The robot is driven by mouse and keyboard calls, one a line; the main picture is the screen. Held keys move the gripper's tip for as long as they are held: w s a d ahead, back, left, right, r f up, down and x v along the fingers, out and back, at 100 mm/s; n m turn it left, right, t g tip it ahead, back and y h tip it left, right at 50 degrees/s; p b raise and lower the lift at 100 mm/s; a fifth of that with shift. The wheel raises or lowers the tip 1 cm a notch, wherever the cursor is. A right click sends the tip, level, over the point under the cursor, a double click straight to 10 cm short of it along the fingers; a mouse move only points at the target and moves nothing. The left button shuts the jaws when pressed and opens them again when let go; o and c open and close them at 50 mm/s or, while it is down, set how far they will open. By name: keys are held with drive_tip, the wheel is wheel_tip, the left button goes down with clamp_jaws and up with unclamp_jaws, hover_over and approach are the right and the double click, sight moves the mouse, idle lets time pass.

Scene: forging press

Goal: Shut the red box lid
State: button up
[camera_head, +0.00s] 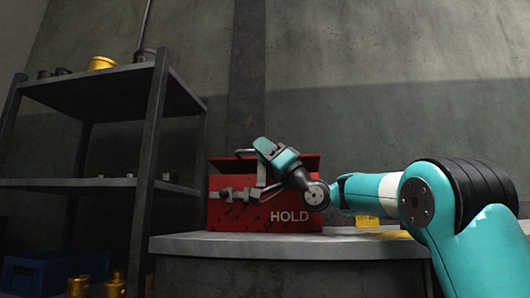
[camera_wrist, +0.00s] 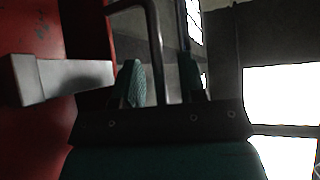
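The red box (camera_head: 238,214), marked HOLD, stands on the grey round-edged table. Its red lid (camera_head: 307,162) shows as a band along the top, with a dark strip beneath; it looks partly raised, but its exact angle is unclear. A grey bar handle (camera_head: 244,152) shows at the lid's top left. My gripper (camera_head: 268,162) is in front of the box's upper part. In the wrist view, its fingers (camera_wrist: 162,78) are apart, with a bent metal bar (camera_wrist: 156,38) between them. I cannot tell if they touch it. The red box surface (camera_wrist: 40,35) fills the left side.
A grey latch block (camera_wrist: 65,80) sticks out close to the fingers. The table (camera_head: 195,245) has a yellow item (camera_head: 366,221) behind my arm. A dark shelf rack (camera_head: 110,92) with several small parts stands at left. A blue bin (camera_head: 30,272) is on its lower level.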

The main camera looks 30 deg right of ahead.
drive_tip(key=shift+d, duration=0.1)
drive_tip(key=s+d+f+b, duration=0.3)
drive_tip(key=s+d+b, duration=0.2)
drive_tip(key=s, duration=0.8)
drive_tip(key=shift+s+d+f, duration=0.15)
drive_tip(key=shift+d, duration=1.55)
